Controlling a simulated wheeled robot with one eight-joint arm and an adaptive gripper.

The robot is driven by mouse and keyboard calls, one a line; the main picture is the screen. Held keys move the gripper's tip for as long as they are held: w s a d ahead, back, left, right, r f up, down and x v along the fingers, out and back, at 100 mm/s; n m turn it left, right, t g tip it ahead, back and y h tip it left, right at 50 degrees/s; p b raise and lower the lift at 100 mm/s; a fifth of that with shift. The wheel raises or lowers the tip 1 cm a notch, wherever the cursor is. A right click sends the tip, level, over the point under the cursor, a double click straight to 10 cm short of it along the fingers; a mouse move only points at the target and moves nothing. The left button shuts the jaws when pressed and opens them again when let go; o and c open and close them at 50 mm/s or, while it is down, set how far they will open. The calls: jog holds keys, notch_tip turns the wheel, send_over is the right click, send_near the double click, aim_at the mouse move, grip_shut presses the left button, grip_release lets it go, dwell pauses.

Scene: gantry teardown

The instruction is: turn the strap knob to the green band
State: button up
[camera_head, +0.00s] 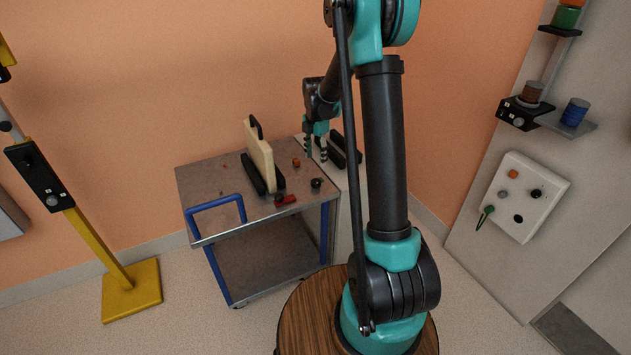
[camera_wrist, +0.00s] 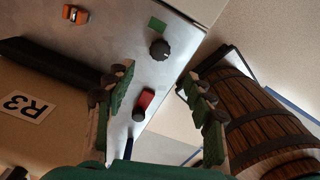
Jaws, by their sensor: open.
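A round black knob (camera_wrist: 159,50) sits on the grey cart top in the wrist view, with a small green patch (camera_wrist: 158,24) beside it. The knob also shows in the head view (camera_head: 316,183) near the cart's right front corner. A red piece (camera_wrist: 146,99) with a dark round end lies nearby; it also shows in the head view (camera_head: 287,199). My gripper (camera_wrist: 162,85) is open and empty, its fingers apart. In the head view my gripper (camera_head: 316,150) hangs over the cart's right rear area, apart from the knob. The knob's exact setting is too small to read.
A beige panel (camera_head: 259,158) marked R3 stands upright in a black holder on the cart (camera_head: 210,180). A small orange part (camera_wrist: 75,14) lies behind. A blue handle (camera_head: 215,203) rises at the front left. A yellow stand (camera_head: 130,290) is at left, a wall control box (camera_head: 520,195) at right.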

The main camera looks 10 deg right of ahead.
aim_at(316, 181)
notch_tip(316, 181, down, 12)
jog(key=shift+r, duration=0.25)
jog(key=shift+c, duration=0.6)
jog(key=c, duration=1)
jog(key=shift+c, duration=0.2)
